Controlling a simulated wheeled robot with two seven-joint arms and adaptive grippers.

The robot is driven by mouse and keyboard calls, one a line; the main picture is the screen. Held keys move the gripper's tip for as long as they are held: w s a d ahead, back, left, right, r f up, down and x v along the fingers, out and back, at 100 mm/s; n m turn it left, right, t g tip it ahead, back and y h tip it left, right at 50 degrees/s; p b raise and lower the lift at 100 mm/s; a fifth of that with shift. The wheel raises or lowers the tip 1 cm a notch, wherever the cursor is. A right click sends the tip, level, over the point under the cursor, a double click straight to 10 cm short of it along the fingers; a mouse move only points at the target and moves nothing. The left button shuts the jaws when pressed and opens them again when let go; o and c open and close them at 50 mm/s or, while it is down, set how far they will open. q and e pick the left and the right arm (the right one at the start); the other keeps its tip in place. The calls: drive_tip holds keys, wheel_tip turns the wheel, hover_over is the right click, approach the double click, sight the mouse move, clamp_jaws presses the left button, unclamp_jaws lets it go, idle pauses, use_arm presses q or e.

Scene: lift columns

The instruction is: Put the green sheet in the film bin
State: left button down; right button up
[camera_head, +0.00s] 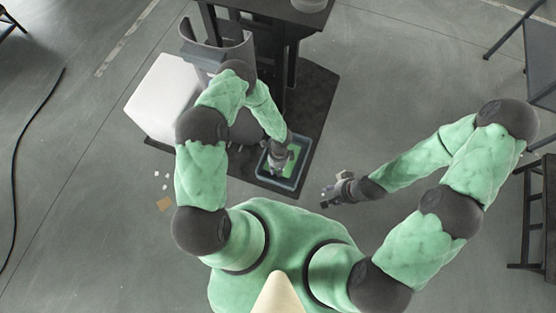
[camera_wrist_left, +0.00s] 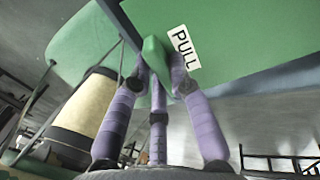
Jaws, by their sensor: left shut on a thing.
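In the head view my left gripper (camera_head: 277,158) is over a shallow blue-rimmed tray (camera_head: 262,178) on a dark base. A green sheet (camera_head: 292,161) shows beside the fingers, within the tray's outline. In the left wrist view the purple fingers (camera_wrist_left: 160,75) are shut on a green tab (camera_wrist_left: 154,50) by a white PULL label on the large green sheet (camera_wrist_left: 215,25). I cannot tell whether the sheet touches the tray. My right gripper (camera_head: 329,196) is over bare floor, away from the tray. Its finger opening is too small to judge. No bin is clearly marked as the film bin.
A white box (camera_head: 160,90) stands left of the dark base (camera_head: 312,95), with a grey curved shell (camera_head: 200,52) behind. A dark table (camera_head: 270,10) is at the top. Small scraps (camera_head: 164,204) lie on the floor at left. Dark stands line the right edge.

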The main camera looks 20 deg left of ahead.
use_arm(q)
drive_tip(key=shift+w+d+f, duration=0.15)
drive_tip(key=shift+d+f, duration=0.1)
drive_tip(key=shift+f, duration=0.2)
drive_tip(key=shift+w+b+x, duration=0.15)
drive_tip(key=shift+b+x, duration=0.4)
drive_tip(key=shift+x, duration=0.15)
drive_tip(key=shift+w+b+x, duration=0.2)
drive_tip(key=shift+b+x, duration=0.35)
drive_tip(key=shift+x, duration=0.15)
drive_tip(key=shift+f, duration=0.2)
drive_tip(key=shift+f, duration=0.1)
drive_tip(key=c, duration=1.2)
unclamp_jaws()
drive_tip(key=shift+o, duration=0.2)
